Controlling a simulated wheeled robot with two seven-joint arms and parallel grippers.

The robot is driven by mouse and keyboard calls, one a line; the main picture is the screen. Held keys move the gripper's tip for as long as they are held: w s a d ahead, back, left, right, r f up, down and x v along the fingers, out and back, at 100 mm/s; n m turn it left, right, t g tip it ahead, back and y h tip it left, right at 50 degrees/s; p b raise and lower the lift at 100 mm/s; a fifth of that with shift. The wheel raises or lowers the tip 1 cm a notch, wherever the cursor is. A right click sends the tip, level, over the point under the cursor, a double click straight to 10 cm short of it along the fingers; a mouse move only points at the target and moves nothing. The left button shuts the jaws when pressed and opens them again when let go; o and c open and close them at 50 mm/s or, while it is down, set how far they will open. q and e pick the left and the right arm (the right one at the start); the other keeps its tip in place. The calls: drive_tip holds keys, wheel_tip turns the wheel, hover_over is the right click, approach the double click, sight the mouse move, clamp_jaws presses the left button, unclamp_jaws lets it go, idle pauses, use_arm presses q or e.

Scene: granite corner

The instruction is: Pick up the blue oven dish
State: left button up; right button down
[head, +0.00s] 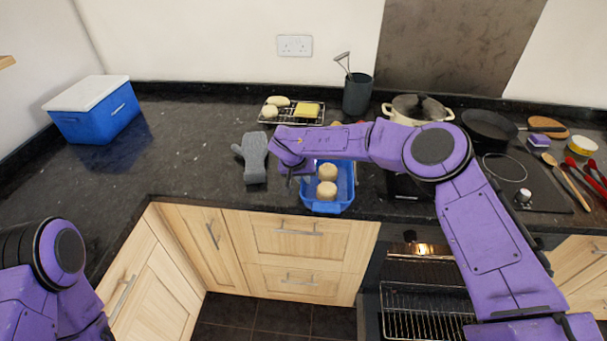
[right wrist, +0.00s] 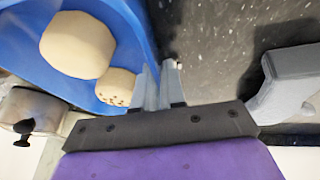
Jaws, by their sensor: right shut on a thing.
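The blue oven dish (head: 328,207) is at the front edge of the dark counter, left of the oven, with two round pale dough balls (head: 327,181) in it. My right gripper (head: 302,172) is at the dish's left side. In the right wrist view its fingers (right wrist: 163,86) are closed on the rim of the blue dish (right wrist: 28,66). I cannot tell whether the dish rests on the counter or hangs just above it. My left arm shows at the lower left, but its gripper is out of view.
A grey oven glove (head: 255,158) lies left of the dish. Behind are a wire rack (head: 290,120) with food and a dark utensil pot (head: 357,94). A pale lidded pot (head: 415,112) stands on the hob. A blue cool box (head: 95,120) is far left. The oven (head: 428,290) stands open below.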

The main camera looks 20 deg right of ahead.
drive_tip(key=shift+d, duration=0.1)
drive_tip(key=c, duration=1.1)
unclamp_jaws()
drive_tip(key=shift+d, duration=0.15)
drive_tip(key=shift+s+a+r, duration=0.1)
drive_tip(key=shift+a+r, duration=0.15)
drive_tip(key=shift+r, duration=0.2)
drive_tip(key=b+v, duration=0.2)
drive_tip(key=v, duration=0.7)
drive_tip(key=shift+s+r+b, duration=0.15)
drive_tip(key=shift+r+b, duration=0.1)
drive_tip(key=shift+b, duration=0.1)
